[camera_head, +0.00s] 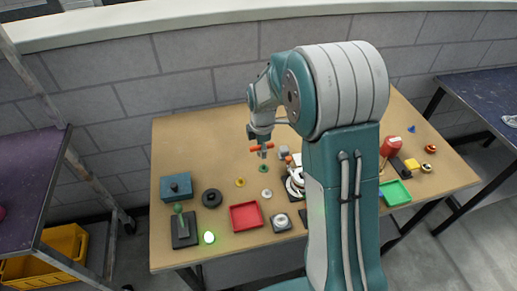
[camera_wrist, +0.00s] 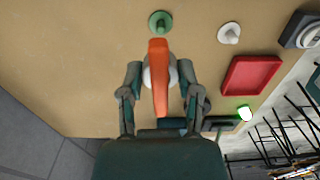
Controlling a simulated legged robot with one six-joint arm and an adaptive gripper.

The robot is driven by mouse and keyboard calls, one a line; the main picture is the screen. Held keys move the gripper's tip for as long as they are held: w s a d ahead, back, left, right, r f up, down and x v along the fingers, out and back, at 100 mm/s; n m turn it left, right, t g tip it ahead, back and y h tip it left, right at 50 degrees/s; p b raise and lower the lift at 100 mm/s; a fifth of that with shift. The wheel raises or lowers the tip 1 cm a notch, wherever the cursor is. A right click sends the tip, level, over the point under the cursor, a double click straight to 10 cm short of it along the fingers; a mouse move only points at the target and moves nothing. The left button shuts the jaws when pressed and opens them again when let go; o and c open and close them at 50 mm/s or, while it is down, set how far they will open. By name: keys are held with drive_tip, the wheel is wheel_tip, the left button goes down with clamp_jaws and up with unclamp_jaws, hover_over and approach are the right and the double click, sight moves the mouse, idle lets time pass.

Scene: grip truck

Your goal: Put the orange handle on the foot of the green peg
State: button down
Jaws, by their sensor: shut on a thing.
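My gripper (camera_head: 262,137) is shut on the orange handle (camera_head: 256,149) and holds it above the table, lying crosswise. In the wrist view the handle (camera_wrist: 159,90) is a long orange bar between the two fingers, with a pale rounded part partly hidden behind it. The green peg (camera_head: 264,169) stands on its round foot on the table, just below the handle in the head view. In the wrist view the green peg (camera_wrist: 160,21) is just beyond the handle's far end. I cannot tell the height between handle and peg.
A red tray (camera_head: 247,217), a white peg (camera_head: 266,193) and a yellow peg (camera_head: 240,182) stand nearby. A blue box (camera_head: 176,188) and a black ring (camera_head: 212,198) are at the left. A green tray (camera_head: 394,193) is at the right. The table behind the peg is clear.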

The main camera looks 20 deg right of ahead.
sight(262, 165)
drive_tip(key=f, duration=0.1)
drive_tip(key=d+f, duration=0.1)
drive_tip(key=f, duration=0.1)
drive_tip(key=shift+d+f, duration=0.1)
drive_tip(key=shift+f, duration=0.55)
drive_tip(key=shift+a+f, duration=0.15)
drive_tip(key=shift+a, duration=0.3)
drive_tip(key=shift+s+d, duration=0.1)
drive_tip(key=shift+d, duration=0.2)
drive_tip(key=shift+a+f, duration=0.1)
drive_tip(key=shift+f, duration=1.3)
idle(1.9)
drive_tip(key=shift+c, duration=1.1)
unclamp_jaws()
